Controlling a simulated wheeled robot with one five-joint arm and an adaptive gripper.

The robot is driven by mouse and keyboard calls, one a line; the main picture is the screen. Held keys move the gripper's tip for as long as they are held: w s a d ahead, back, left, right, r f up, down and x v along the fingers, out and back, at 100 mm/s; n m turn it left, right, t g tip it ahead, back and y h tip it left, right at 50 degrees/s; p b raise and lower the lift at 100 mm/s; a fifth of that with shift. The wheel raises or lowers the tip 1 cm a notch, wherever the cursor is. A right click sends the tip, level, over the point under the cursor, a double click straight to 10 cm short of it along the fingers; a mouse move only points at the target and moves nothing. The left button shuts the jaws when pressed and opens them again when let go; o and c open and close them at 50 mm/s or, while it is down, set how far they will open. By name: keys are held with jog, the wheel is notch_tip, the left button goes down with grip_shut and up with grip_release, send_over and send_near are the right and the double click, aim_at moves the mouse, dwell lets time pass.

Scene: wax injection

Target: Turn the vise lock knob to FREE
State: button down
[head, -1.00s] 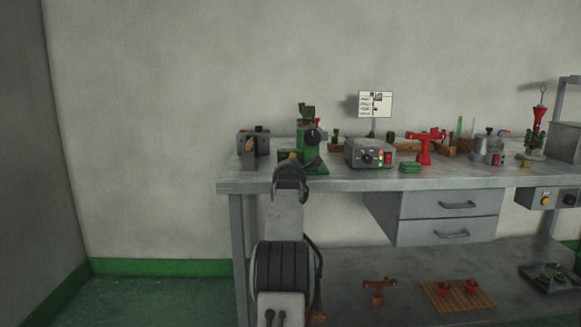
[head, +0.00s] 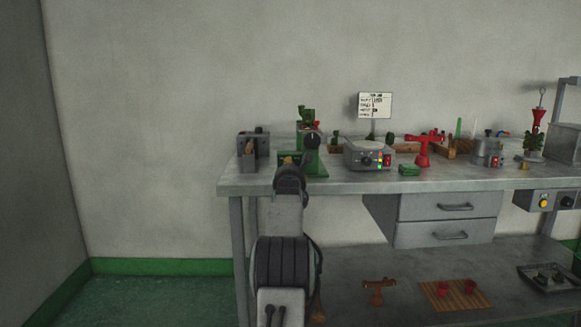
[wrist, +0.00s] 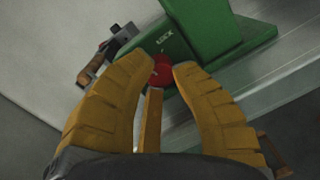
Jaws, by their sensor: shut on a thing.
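The green vise (head: 312,160) stands at the left part of the workbench. In the wrist view its green body (wrist: 195,28) fills the upper middle, with the word LOCK on it. The red knob (wrist: 163,72) sits just below that word. In the head view my wrist hides the knob, and only a bit of my gripper (head: 287,159) shows.
A grey clamp-like device (head: 253,152) stands left of the vise. A grey control box (head: 368,156) and a red stand (head: 423,150) are to its right. The workbench (head: 340,183) has a straight front edge near my arm.

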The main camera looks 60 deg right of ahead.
dwell(0.3)
jog(key=c, duration=1)
grip_release()
jog(key=shift+w, duration=0.1)
jog(key=shift+o, duration=0.2)
jog(key=shift+a, duration=0.1)
jog(key=v, duration=1.2)
